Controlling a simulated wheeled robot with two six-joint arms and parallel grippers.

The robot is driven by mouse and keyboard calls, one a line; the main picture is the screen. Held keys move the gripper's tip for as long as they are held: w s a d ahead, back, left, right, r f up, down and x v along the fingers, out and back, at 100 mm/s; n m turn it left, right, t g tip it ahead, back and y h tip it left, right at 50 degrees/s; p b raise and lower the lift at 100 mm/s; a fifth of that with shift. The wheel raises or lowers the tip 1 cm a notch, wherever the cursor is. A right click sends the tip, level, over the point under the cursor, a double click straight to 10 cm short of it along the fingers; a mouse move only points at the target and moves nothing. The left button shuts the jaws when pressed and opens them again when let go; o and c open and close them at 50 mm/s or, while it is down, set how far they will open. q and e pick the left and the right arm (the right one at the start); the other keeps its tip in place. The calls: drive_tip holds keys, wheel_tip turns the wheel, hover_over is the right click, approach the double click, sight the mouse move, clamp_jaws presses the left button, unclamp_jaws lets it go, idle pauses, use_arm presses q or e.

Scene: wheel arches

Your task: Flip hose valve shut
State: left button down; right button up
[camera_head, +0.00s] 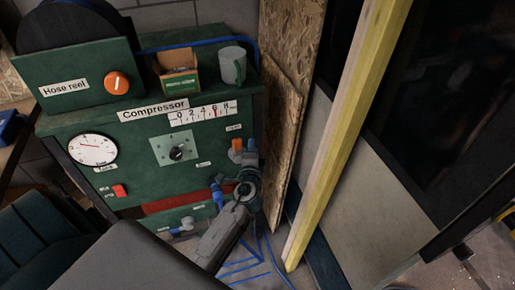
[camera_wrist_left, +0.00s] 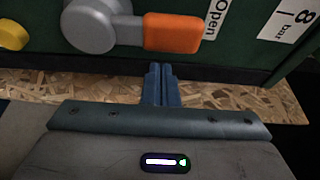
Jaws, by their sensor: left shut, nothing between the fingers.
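The valve has a round grey body (camera_wrist_left: 95,22) and an orange lever (camera_wrist_left: 172,33). In the head view the orange lever (camera_head: 237,145) points up toward a small label on the right side of the green compressor panel. In the wrist view its tip lies beside the "Open" label (camera_wrist_left: 210,18). My left gripper (camera_head: 251,146) is shut and empty, just to the right of the lever. In the wrist view its blue fingertips (camera_wrist_left: 160,68) are together below the lever, with a visible gap between them. My left wrist hides part of the lower panel. My right gripper is not in view.
The compressor panel (camera_head: 133,165) carries a gauge (camera_head: 92,150), a dial and a red switch. A box (camera_head: 177,72) and a mug (camera_head: 232,65) stand on top. A chipboard sheet (camera_head: 285,90) and a yellow post (camera_head: 345,130) stand close on the right.

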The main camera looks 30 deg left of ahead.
use_arm(q)
drive_tip(key=shift+s+a+r, duration=0.1)
drive_tip(key=shift+s+a, duration=0.45)
drive_tip(key=shift+s, duration=0.2)
